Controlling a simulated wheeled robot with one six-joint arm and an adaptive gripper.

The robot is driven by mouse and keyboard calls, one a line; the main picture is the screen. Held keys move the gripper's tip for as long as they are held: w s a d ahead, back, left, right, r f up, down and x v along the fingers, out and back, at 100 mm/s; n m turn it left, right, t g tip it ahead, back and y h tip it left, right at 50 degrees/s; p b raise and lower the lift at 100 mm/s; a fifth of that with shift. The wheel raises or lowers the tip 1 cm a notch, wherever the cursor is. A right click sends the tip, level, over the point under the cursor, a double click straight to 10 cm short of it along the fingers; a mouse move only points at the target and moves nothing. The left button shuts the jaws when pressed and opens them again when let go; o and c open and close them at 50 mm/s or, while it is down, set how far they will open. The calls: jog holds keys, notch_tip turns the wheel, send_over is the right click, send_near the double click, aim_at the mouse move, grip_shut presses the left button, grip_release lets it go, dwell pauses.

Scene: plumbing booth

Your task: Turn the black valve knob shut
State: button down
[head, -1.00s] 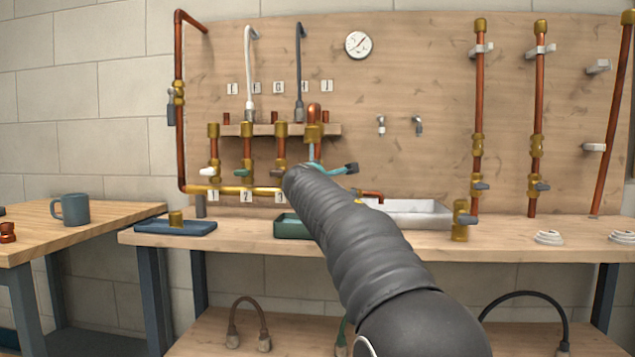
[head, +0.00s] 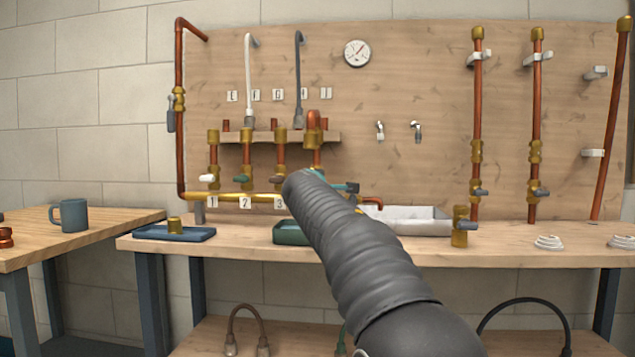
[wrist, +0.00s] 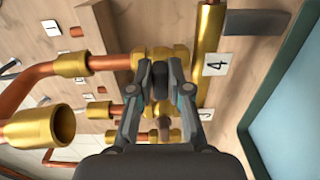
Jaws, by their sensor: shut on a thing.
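The black valve knob (wrist: 160,82) is between the two fingertips of my gripper (wrist: 160,74) in the wrist view, and the fingers are shut on it. The knob sits at a brass valve body (wrist: 180,56) beside the label 4 (wrist: 215,64). The fingertips cover part of the knob, so its exact angle is hard to tell. In the head view my dark arm hides this valve, and only teal-and-dark parts of my gripper (head: 345,187) show beyond the arm's end.
Valves with white (head: 206,179), green and brown handles stand to the left on the same brass manifold (head: 228,196). An open brass pipe end (wrist: 40,125) is close to my gripper in the wrist view. A green tray (head: 287,233) and a pale basin (head: 420,220) are on the bench.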

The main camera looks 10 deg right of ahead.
jog(key=shift+r, duration=0.25)
jog(key=c, duration=1.2)
grip_release()
jog(key=shift+o, duration=0.5)
jog(key=shift+w+f, duration=0.1)
jog(key=shift+f, duration=0.1)
jog(key=v, duration=1.2)
